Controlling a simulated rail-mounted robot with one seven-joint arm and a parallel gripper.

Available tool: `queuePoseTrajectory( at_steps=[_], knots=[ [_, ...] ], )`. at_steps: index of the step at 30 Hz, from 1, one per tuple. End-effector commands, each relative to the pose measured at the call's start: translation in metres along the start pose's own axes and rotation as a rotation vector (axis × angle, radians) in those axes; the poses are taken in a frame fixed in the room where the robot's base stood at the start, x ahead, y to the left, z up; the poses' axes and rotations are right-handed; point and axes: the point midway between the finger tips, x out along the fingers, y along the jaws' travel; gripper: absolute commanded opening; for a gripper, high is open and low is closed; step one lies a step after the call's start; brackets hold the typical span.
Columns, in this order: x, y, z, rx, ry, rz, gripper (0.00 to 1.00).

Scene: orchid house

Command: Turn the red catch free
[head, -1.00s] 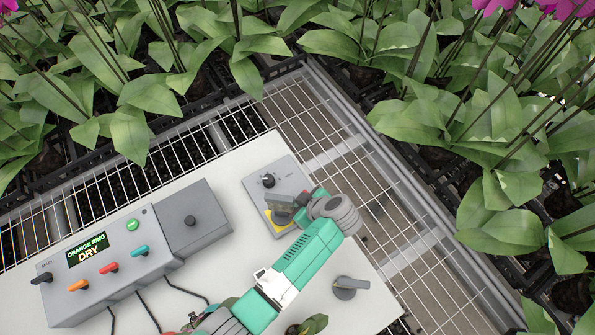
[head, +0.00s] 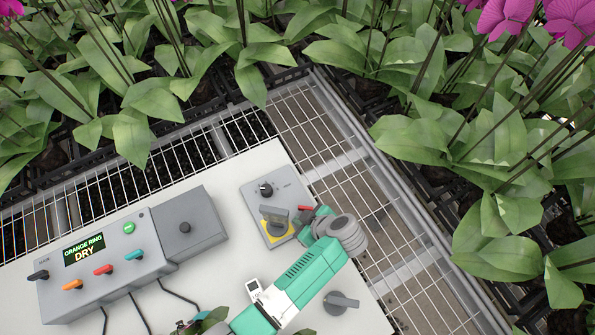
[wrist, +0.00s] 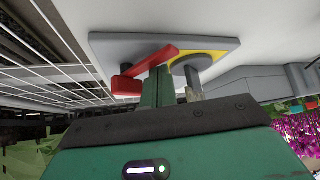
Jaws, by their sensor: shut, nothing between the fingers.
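The red catch (wrist: 147,68) is a red bar that slants across the edge of a grey plate (wrist: 110,47) in the wrist view. It shows as a small red piece in the head view (head: 305,207), at the plate's right edge. A grey turning handle (head: 274,213) stands on the plate's yellow square (head: 285,238), beside the catch. My gripper (wrist: 158,85) is shut and empty. Its green fingers are between the red catch and the grey handle in the wrist view. I cannot tell whether they touch the catch. The fingertips are mostly hidden in the head view.
A black knob (head: 266,189) sits on the same plate. A control box (head: 100,275) with several coloured levers and a screen reading "ORANGE RING DRY" stands left. Another grey knob (head: 341,301) is below my arm. Wire mesh and potted orchids surround the white board (head: 215,300).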

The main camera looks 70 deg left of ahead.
Motion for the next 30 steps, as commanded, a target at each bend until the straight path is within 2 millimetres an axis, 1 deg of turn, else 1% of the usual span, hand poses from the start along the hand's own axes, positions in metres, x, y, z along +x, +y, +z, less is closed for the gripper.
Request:
queuePoseTrajectory(
  at_steps=[10, 30],
  knots=[
    [-0.007, 0.007, 0.011, 0.001, -0.001, 0.001, 0.00],
    [-0.015, 0.021, 0.021, 0.002, -0.004, 0.005, 0.00]
  ],
)
